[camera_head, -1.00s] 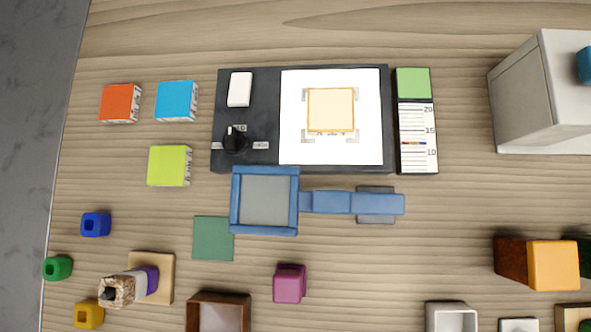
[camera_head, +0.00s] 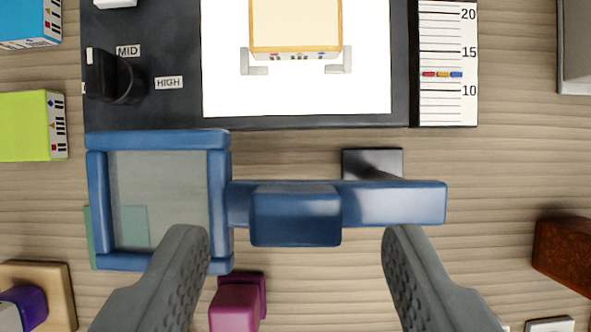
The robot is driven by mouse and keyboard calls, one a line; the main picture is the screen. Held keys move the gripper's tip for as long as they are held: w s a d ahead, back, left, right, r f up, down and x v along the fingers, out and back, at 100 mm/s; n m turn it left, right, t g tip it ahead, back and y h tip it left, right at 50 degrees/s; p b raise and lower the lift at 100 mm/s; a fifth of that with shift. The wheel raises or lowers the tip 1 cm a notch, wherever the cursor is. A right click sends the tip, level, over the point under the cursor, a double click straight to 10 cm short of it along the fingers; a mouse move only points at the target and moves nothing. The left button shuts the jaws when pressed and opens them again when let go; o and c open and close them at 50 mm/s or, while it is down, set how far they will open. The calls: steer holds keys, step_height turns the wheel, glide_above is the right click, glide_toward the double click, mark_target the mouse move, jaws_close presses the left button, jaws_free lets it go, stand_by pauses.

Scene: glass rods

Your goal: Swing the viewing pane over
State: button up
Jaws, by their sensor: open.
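The viewing pane (camera_head: 158,180) is a clear grey sheet in a square blue frame, at the left of the view. A blue arm (camera_head: 400,203) runs right from the frame, with a raised blue block (camera_head: 295,216) on it. A dark square base (camera_head: 372,162) shows behind the arm's right part. The pane lies in front of the black panel, over the wood and part of a green square (camera_head: 133,226). My gripper (camera_head: 294,245) is open, its two fingers at the bottom of the view, one on either side of the raised block. I cannot tell whether they touch anything.
The black panel (camera_head: 270,122) with a white screen, cream block (camera_head: 296,25) and knob (camera_head: 112,76) is behind the pane. A scale (camera_head: 447,60) stands right of it. A magenta block (camera_head: 236,302) is near the left finger. A lime block (camera_head: 30,126) is at left.

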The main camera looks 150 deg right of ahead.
mark_target(262, 210)
steer(key=shift+x, duration=1.25)
steer(key=shift+c, duration=0.2)
jaws_close()
